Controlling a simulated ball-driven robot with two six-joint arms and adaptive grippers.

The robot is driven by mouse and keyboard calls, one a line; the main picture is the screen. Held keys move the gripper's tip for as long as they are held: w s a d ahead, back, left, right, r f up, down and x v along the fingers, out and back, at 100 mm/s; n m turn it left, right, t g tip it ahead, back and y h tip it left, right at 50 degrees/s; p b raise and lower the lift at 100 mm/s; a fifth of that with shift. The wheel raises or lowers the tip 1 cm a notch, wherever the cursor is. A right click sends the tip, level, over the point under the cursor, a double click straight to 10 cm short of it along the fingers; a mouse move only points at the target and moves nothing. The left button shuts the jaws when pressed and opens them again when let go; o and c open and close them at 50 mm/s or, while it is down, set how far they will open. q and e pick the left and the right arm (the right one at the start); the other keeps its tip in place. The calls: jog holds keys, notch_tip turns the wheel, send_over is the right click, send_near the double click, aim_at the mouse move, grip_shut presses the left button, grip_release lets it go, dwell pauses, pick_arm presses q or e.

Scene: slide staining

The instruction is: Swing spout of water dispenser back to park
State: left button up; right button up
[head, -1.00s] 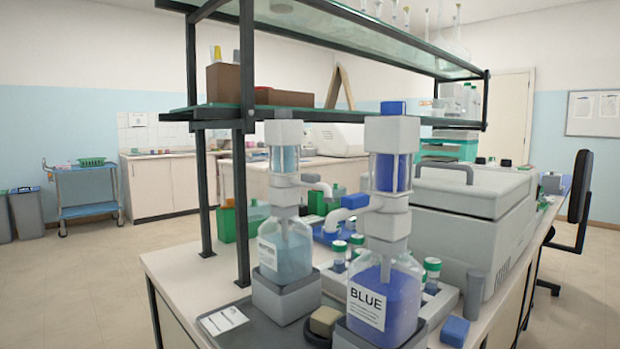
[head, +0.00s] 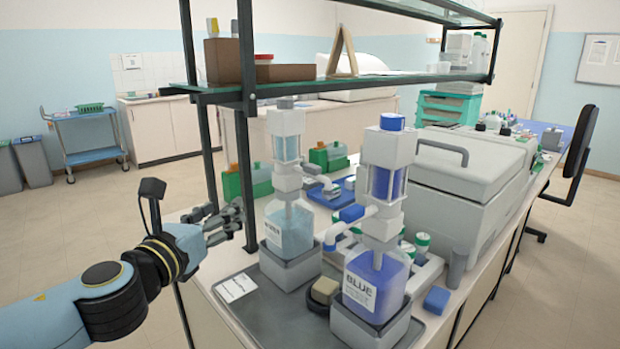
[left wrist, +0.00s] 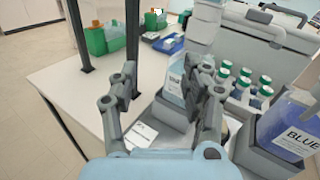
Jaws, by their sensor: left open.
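The water dispenser (head: 288,228) holds pale blue liquid and stands upright on a grey base, left of the blue dispenser (head: 375,280). Its short pale spout (head: 318,183) points to the right and away from me in the head view. My left gripper (head: 232,222) is open and empty, to the left of the water bottle and apart from it in the head view. In the left wrist view the open fingers (left wrist: 165,90) spread in front of the water bottle (left wrist: 176,82), partly hiding it. My right gripper is not in view.
A black shelf post (head: 246,140) rises close behind my left gripper. A grey tray (head: 240,305) lies under the dispensers, with a sponge (head: 324,290) between them. Several green-capped jars (left wrist: 250,85) stand behind. A large grey machine (head: 470,200) fills the right side.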

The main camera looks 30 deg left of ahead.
pick_arm(q)
notch_tip(320, 180, up, 4)
jog(key=w+d+m+t+h, duration=0.2)
jog(key=d+m+h, duration=0.1)
jog(key=m, duration=0.6)
jog(key=m+g+h, duration=0.2)
jog(key=m+h, duration=0.4)
jog(key=m, duration=1)
send_near(309, 174)
jog(key=p+x, duration=0.2)
jog(key=x, duration=0.8)
jog(key=shift+w, duration=0.15)
grip_shut()
